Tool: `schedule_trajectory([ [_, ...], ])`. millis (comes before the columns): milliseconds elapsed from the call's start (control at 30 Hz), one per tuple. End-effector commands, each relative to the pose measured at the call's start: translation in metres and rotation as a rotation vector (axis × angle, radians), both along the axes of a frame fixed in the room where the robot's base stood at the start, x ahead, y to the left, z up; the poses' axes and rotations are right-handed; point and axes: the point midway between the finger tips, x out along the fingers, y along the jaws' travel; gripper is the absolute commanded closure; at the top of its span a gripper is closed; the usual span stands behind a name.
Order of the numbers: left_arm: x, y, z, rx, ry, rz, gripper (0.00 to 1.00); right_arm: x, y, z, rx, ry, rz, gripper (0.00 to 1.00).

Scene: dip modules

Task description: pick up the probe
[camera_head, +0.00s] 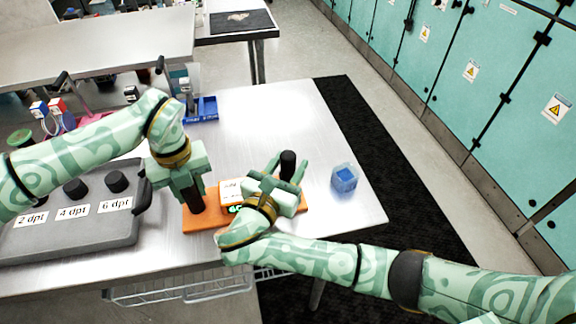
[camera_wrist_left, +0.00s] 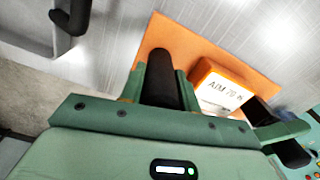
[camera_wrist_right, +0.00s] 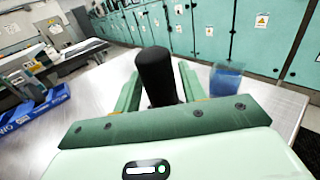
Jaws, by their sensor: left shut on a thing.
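I cannot tell which black handle, if either, belongs to the probe. My left gripper (camera_head: 194,190) is shut on an upright black handle (camera_wrist_left: 160,75) at the left end of an orange plate (camera_head: 203,221). My right gripper (camera_head: 287,168) is over the plate's right end, with another upright black handle (camera_head: 288,158) between its fingers. That handle also shows in the right wrist view (camera_wrist_right: 157,75). I cannot tell whether the right fingers press on it. A white-labelled orange box (camera_wrist_left: 222,88) stands on the plate between the grippers. The handles' lower ends are hidden.
A small blue container (camera_head: 344,177) stands to the right on the metal table (camera_head: 262,110). A grey case (camera_head: 70,235) with black knobs and "dpt" labels is at the left. A blue tray (camera_head: 203,109) stands behind. The table's back right is clear.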

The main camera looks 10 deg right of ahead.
Motion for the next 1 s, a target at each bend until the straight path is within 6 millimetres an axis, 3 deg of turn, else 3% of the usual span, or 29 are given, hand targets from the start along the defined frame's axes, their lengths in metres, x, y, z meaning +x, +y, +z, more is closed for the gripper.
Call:
schedule_trajectory([
  [33, 0.000, 0.000, -0.001, 0.001, 0.001, 0.000, 1.00, 0.000, 0.000, 0.000, 0.000, 0.000, 0.000, 0.73],
  [100, 0.000, 0.000, -0.001, 0.001, 0.001, 0.000, 1.00, 0.000, 0.000, 0.000, 0.000, 0.000, 0.000, 0.93],
  [467, 0.000, 0.000, -0.001, 0.001, 0.001, 0.000, 1.00, 0.000, 0.001, 0.006, 0.002, -0.002, 0.001, 0.93],
  [800, 0.000, 0.000, -0.001, 0.001, 0.001, 0.000, 1.00, 0.000, 0.001, 0.076, 0.006, -0.004, 0.001, 0.93],
  [1000, 0.000, 0.000, -0.001, 0.001, 0.001, 0.000, 1.00, 0.000, 0.000, 0.098, 0.002, -0.001, 0.000, 0.93],
])
